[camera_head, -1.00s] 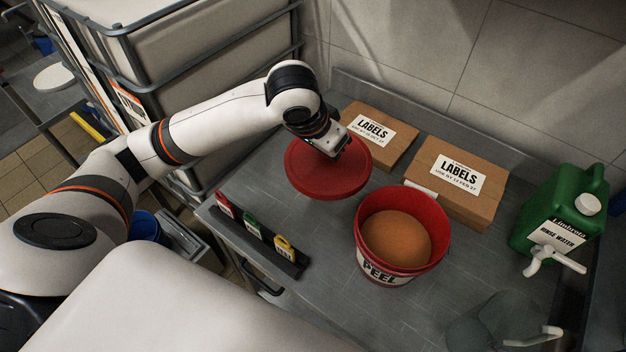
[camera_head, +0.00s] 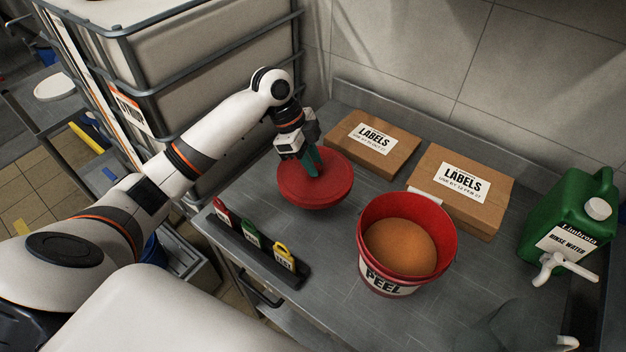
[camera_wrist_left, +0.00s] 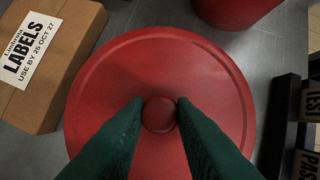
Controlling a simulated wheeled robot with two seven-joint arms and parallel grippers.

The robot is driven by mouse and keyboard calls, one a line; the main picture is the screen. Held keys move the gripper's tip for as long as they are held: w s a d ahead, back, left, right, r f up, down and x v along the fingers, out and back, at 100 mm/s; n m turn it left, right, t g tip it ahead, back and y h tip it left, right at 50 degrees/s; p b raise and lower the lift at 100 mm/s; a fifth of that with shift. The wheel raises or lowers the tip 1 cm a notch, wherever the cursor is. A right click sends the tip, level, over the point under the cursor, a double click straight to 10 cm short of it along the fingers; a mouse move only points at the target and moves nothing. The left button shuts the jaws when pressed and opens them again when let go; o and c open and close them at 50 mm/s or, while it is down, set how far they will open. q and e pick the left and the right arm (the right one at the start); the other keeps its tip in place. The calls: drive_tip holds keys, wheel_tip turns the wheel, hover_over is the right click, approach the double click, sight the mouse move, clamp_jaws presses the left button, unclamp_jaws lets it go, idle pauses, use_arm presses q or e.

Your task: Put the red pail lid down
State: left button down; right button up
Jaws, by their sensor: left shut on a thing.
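The red pail lid (camera_head: 322,190) is a round disc with a small central knob, over the left part of the grey steel bench. My left gripper (camera_head: 312,168) is above it, its green fingers shut on the knob. In the left wrist view the lid (camera_wrist_left: 95,100) fills the middle, with the fingers (camera_wrist_left: 159,115) on both sides of the knob. I cannot tell whether the lid touches the bench. The red pail (camera_head: 375,282), marked PEEL, stands open to the right of the lid with orange-brown contents. My right gripper is not in view.
Two cardboard label boxes (camera_head: 395,165) (camera_head: 485,212) sit along the back. A dark rack (camera_head: 225,232) with red, green and yellow tags lies at the bench's front left. A green rinse-water jug (camera_head: 560,215) stands at the right. Bench (camera_head: 325,240) between rack and pail is clear.

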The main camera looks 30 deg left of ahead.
use_arm(q)
drive_tip(key=shift+f+p, duration=0.3)
drive_tip(key=shift+f, duration=2.6)
drive_tip(key=shift+f, duration=0.1)
drive_tip(key=c, duration=1.2)
unclamp_jaws()
drive_tip(key=b+v, duration=0.1)
drive_tip(key=v, duration=1.1)
